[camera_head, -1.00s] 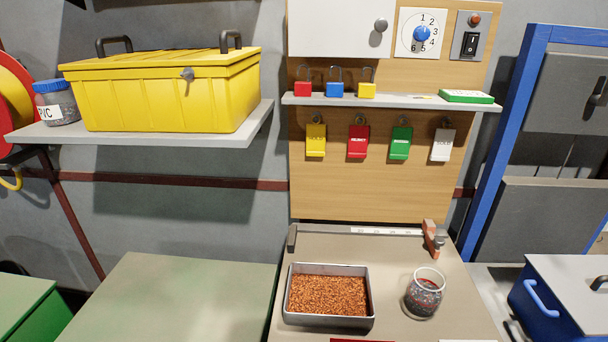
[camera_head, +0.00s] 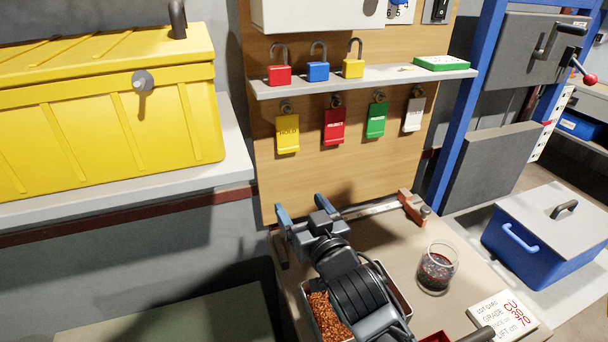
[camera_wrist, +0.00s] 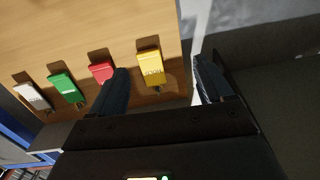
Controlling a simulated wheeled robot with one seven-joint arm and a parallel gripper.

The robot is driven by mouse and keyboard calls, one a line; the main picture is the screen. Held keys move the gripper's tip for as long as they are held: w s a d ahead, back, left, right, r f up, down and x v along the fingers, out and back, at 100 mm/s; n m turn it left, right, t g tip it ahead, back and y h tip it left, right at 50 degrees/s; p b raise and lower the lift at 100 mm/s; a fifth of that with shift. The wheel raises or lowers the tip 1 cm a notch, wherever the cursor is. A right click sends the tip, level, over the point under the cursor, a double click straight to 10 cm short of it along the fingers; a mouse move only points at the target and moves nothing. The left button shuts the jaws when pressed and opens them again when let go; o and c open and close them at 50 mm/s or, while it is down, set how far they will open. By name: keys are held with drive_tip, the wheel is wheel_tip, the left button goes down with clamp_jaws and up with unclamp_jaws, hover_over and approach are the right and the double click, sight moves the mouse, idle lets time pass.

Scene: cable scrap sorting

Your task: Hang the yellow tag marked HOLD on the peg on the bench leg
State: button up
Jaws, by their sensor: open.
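The yellow tag marked HOLD (camera_head: 288,134) hangs on a hook at the left end of the row on the wooden board. In the wrist view the yellow tag (camera_wrist: 151,69) shows beyond and between my two fingers, apart from them. My gripper (camera_head: 302,213) is open and empty, in front of the board and below the yellow tag. It also shows in the wrist view (camera_wrist: 162,85), with the left finger partly covering the red tag. The bench leg and its peg are not seen in these views.
Red (camera_head: 334,127), green (camera_head: 376,120) and white (camera_head: 413,115) tags hang right of the yellow one. A shelf (camera_head: 400,77) with padlocks juts out above them. Below are a tray of copper granules (camera_head: 325,318), a glass jar (camera_head: 437,267) and a clamp bar (camera_head: 370,209). A yellow box (camera_head: 110,110) stands left.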

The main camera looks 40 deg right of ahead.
drive_tip(key=h, duration=0.1)
approach(288, 145)
drive_tip(key=shift+w+d+f+b, duration=0.25)
drive_tip(key=shift+w+d+b, duration=0.1)
drive_tip(key=shift+w, duration=0.45)
drive_tip(key=shift+w+d+f+b, duration=0.25)
drive_tip(key=shift+w+d+b, duration=0.05)
drive_tip(key=shift+w, duration=0.5)
drive_tip(key=shift+w+d+f+b, duration=0.25)
drive_tip(key=shift+w+d+b, duration=0.1)
drive_tip(key=shift+w, duration=0.5)
drive_tip(key=shift+b+x, duration=0.6)
drive_tip(key=shift+x, duration=0.85)
drive_tip(key=shift+r, duration=0.15)
drive_tip(key=shift+c, duration=0.3)
drive_tip(key=c, duration=0.7)
drive_tip(key=shift+o, duration=0.2)
drive_tip(key=shift+r, duration=0.3)
drive_tip(key=shift+r+p, duration=0.3)
drive_tip(key=shift+p, duration=0.1)
